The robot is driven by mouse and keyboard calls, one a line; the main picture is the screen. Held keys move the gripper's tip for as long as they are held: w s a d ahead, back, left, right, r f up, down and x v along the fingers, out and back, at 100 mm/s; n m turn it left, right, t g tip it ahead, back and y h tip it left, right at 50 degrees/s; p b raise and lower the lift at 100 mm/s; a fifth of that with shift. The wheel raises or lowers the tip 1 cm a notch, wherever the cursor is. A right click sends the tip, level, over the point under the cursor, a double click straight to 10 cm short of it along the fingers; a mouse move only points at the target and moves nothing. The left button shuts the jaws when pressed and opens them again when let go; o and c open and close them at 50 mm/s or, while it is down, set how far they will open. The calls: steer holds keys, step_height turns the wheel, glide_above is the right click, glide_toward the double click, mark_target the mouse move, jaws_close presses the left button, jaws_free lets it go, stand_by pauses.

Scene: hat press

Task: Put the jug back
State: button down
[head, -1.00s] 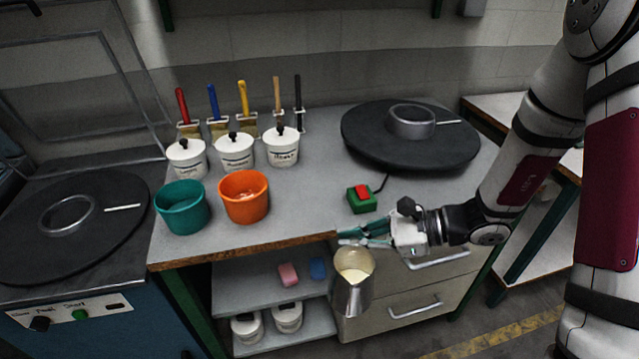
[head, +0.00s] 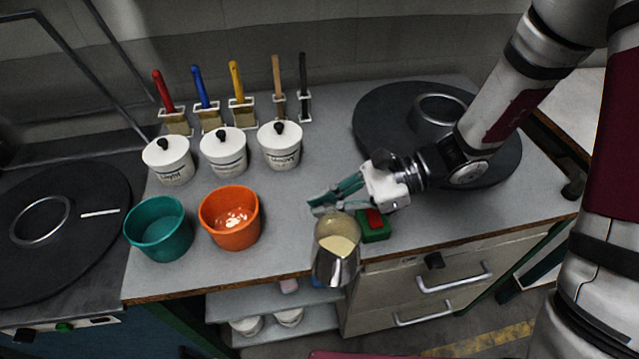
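The metal jug (head: 335,264) holds a pale cream liquid and appears upright or nearly so. In the head view it overlaps the front edge of the worktop, left of the green box with a red button (head: 376,225). My gripper (head: 336,201) reaches in from the right, its green fingers at the jug's far upper side. The jug has moved together with the gripper, so the gripper is shut on it. The grip point itself is mostly hidden behind the jug's rim. Whether the jug's base touches anything is hard to tell.
An orange bucket (head: 229,235) with some liquid and a teal bucket (head: 158,240) stand left on the worktop (head: 300,190). White lidded pots (head: 279,146) and brushes stand behind. A black round plate (head: 395,115) is behind my arm. Worktop between orange bucket and gripper is clear.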

steer(key=w+a+f, duration=0.1)
steer(key=w, duration=0.4)
steer(key=w+a+f, duration=0.2)
steer(key=w, duration=0.3)
steer(key=w+a+f, duration=0.1)
steer(key=w, duration=0.5)
steer(key=shift+a+f, duration=0.25)
steer(key=shift+f, duration=0.1)
steer(key=shift+f, duration=0.15)
steer(key=c, duration=2.3)
jaws_free()
steer(key=shift+f, duration=0.1)
steer(key=o, duration=0.5)
steer(key=shift+d+r, duration=0.2)
steer(key=shift+r, duration=0.05)
steer(key=b+v, duration=0.1)
steer(key=v, duration=1)
steer(key=shift+d, duration=0.3)
